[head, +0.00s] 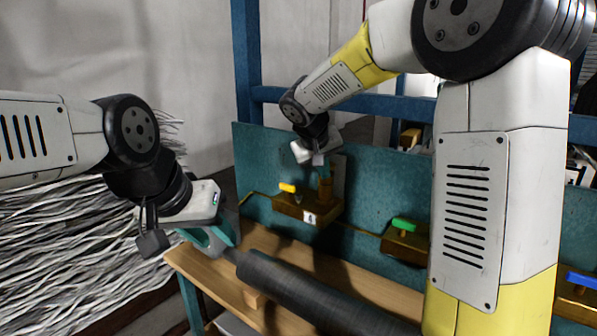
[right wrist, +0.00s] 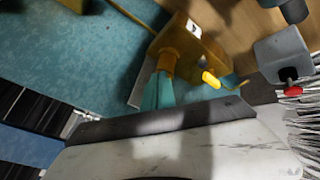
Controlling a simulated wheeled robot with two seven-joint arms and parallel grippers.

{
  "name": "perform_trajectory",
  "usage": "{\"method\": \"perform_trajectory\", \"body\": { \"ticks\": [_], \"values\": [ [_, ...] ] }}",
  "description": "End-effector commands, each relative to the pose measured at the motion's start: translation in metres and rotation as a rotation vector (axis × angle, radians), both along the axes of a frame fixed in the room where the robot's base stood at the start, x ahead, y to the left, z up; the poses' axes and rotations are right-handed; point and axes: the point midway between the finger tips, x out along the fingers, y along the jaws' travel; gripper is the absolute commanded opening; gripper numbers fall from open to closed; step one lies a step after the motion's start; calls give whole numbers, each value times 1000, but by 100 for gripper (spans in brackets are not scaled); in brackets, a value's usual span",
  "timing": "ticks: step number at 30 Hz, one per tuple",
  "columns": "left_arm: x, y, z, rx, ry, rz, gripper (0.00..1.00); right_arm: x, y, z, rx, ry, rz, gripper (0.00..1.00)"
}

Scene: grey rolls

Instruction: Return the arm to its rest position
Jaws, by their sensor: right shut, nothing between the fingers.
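My right gripper (head: 324,185) is at the teal upright panel, just above a brown-gold block with a yellow lever (head: 287,188). In the right wrist view its teal fingers (right wrist: 158,92) are together with nothing between them, beside the block (right wrist: 190,45) and its yellow lever (right wrist: 210,80). I cannot tell whether they touch the block. My left gripper (head: 212,240) has teal fingers near the left end of a dark grey roll (head: 310,290). The roll's end is partly hidden, and whether the left fingers are open is unclear.
The roll lies over a wooden table (head: 270,240). The teal panel (head: 370,165) stands behind it, bearing more blocks with a green lever (head: 403,224) and a blue lever (head: 582,280). Pale strands (head: 60,240) hang at the left. A blue frame (head: 245,60) rises behind.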

Motion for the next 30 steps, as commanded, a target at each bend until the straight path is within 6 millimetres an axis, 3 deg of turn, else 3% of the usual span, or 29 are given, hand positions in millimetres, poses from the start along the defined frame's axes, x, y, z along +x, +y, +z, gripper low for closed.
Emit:
{"method": "perform_trajectory", "body": {
  "ticks": [1, 6, 10, 15, 21, 30],
  "values": [
    [0, 0, 0, 0, 0, 0, 36, -23, -22, 7, 50, 18, -22, 0],
    [0, 0, 0, 0, 0, 0, 36, -102, -63, 14, 205, 78, -51, 0],
    [0, 0, 0, 0, 0, 0, 36, -163, -80, 15, 314, 95, -61, 0],
    [0, 0, 0, 0, 0, 0, 36, -232, -85, 10, 433, 83, -61, 0],
    [0, 0, 0, 0, 0, 0, 36, -277, -79, 0, 511, 56, -57, 0],
    [0, 0, 0, 0, 0, 0, 36, -287, -76, -3, 528, 48, -53, 0]
  ]
}}
